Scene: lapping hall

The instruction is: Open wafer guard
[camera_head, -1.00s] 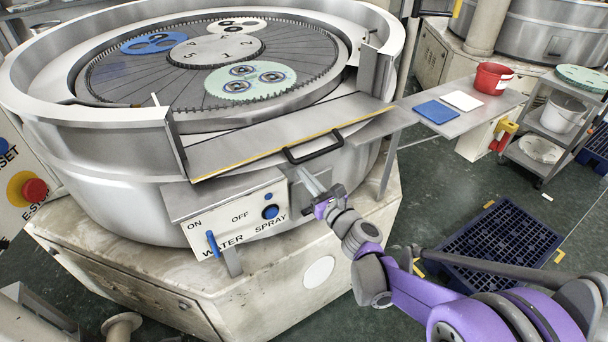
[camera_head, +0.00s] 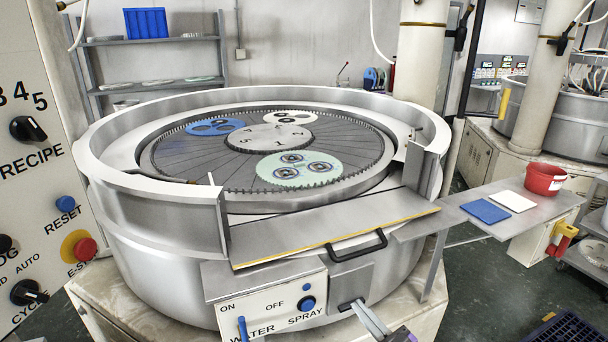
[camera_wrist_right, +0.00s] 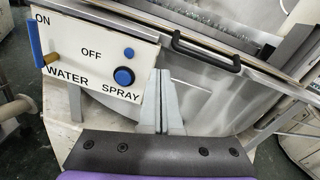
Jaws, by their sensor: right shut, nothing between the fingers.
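The wafer guard (camera_head: 300,238) is a flat grey metal plate with a yellow front edge, at the gap in the front rim of the round lapping machine. Its black handle (camera_head: 357,246) sticks out at the front and also shows in the wrist view (camera_wrist_right: 206,52). The plate slopes outward from the gap. My right gripper (camera_head: 350,305) is below the handle, apart from it, at the bottom of the head view. In the wrist view its two fingers (camera_wrist_right: 160,74) are together and empty, in front of the machine's side. My left gripper is not in view.
A control box (camera_head: 270,308) with a blue lever and a blue spray button is left of my right gripper. A side shelf (camera_head: 525,225) holds blue and white pads and a red bucket (camera_head: 544,179). Several wafers sit in carriers on the lapping plate (camera_head: 220,165).

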